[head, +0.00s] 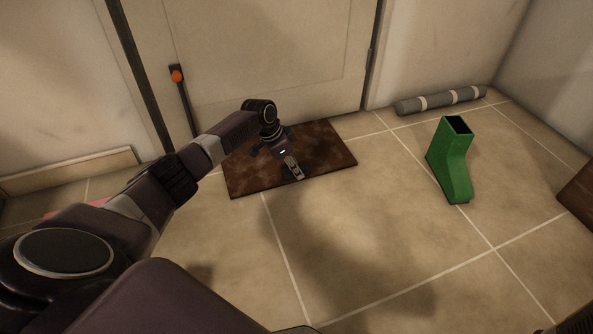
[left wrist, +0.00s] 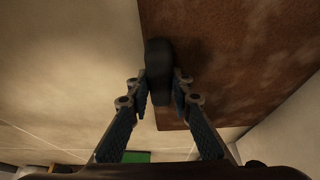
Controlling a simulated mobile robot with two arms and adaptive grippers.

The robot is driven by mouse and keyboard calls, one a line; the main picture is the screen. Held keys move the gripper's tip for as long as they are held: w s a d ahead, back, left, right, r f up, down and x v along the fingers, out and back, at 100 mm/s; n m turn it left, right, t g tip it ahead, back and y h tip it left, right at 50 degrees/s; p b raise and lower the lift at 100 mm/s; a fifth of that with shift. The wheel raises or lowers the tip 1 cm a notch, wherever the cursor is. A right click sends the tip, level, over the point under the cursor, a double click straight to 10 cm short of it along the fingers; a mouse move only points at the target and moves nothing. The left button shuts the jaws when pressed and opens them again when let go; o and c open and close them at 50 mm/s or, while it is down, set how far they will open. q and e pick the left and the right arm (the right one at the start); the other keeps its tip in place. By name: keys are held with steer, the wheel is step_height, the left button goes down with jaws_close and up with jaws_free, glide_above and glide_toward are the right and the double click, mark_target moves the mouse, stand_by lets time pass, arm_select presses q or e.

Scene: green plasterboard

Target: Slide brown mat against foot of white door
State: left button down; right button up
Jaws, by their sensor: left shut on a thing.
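The brown mat (head: 325,152), mottled and rectangular, lies on the tiled floor in front of the white door (head: 290,60). Its far edge is close to the door's foot; the arm hides part of it, and I cannot tell if they touch. My left gripper (head: 292,174) is low over the mat's near part. In the left wrist view the mat (left wrist: 235,60) fills the upper right, and the left gripper's fingers (left wrist: 160,92) are on either side of a dark rounded piece (left wrist: 158,65) at its edge. A dark ribbed part at the bottom right corner may be my right gripper (head: 580,322).
A green boot (head: 452,165) stands right of the mat. A grey roll with pale bands (head: 440,100) lies along the wall. An orange-tipped dark bar (head: 182,95) is at the door's left. A brown object (head: 580,195) is at the right edge. Floor before the mat is clear.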

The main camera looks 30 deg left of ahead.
arm_select(q)
steer(key=shift+d+p, duration=0.1)
steer(key=shift+p, duration=0.25)
stand_by(0.3)
steer(key=c, duration=1.7)
jaws_free()
steer(key=shift+o, duration=0.2)
steer(key=shift+s+f, duration=0.1)
steer(key=v, duration=1.2)
